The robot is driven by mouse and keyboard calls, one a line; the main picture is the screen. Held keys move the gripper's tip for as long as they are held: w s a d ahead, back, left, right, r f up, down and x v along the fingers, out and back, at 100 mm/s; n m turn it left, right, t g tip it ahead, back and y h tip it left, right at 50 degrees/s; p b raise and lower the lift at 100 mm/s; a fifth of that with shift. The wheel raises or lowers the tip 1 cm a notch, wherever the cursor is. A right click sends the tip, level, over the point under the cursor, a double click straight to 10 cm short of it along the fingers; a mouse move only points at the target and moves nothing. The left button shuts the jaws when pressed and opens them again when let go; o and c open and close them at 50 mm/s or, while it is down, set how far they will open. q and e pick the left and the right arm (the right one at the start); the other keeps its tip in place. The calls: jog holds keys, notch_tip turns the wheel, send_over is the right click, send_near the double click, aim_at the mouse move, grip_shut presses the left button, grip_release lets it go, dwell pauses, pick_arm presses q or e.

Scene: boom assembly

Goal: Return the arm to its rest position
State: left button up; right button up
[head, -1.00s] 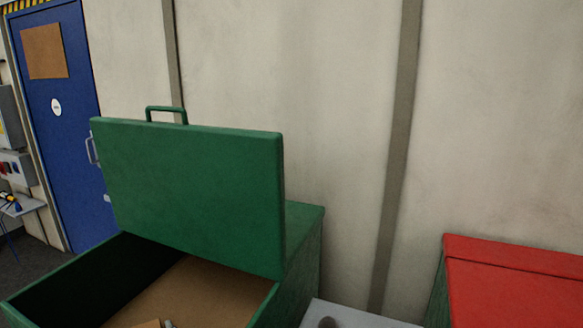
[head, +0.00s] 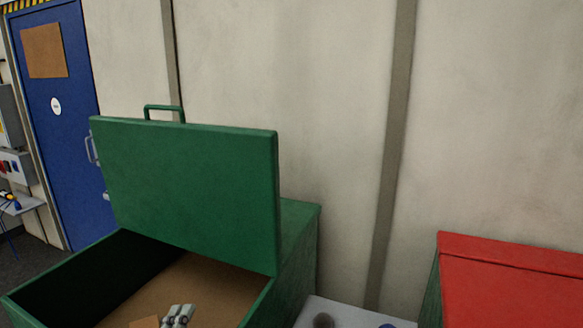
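No arm link shows clearly. Two pale grey parts (head: 178,315) stand side by side at the bottom edge, over the inside of the open green box (head: 262,305). They look like the fingertips of a gripper, perhaps my left one, but they are cut off by the frame. I cannot tell whether they are open or shut, or whether they touch anything. My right gripper is not in view.
The green box's lid (head: 190,190) stands raised. A brown piece (head: 145,322) shows inside the box. A light surface (head: 355,316) with a dark round spot lies to the right, then a red-lidded box (head: 510,285). A blue door (head: 60,120) is at the left.

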pick_arm(q)
jog(key=s+d+f+m+g+h, duration=0.25)
jog(key=s+f+m+g, duration=0.25)
jog(key=f+m, duration=0.3)
jog(key=s+d+f+m+g+h, duration=0.1)
jog(key=s+d+f+m+g, duration=0.35)
jog(key=f+m, duration=0.35)
jog(key=s+a+f+m+g+y, duration=0.7)
jog(key=s+a+g, duration=0.1)
jog(key=s+a, duration=0.45)
notch_tip(320, 180, down, 32)
jog(key=s+r+b, duration=0.1)
jog(key=s+b, duration=0.1)
jog(key=b, duration=0.2)
jog(key=s+a+f+g+b, duration=0.1)
jog(key=s+f+b, duration=0.1)
jog(key=s+f, duration=0.6)
jog(key=s+a+f+g+b, duration=0.1)
jog(key=s+f+b, duration=0.1)
jog(key=s+f, duration=0.7)
notch_tip(320, 180, down, 3)
jog(key=shift+a+f, duration=0.1)
jog(key=shift+a, duration=0.2)
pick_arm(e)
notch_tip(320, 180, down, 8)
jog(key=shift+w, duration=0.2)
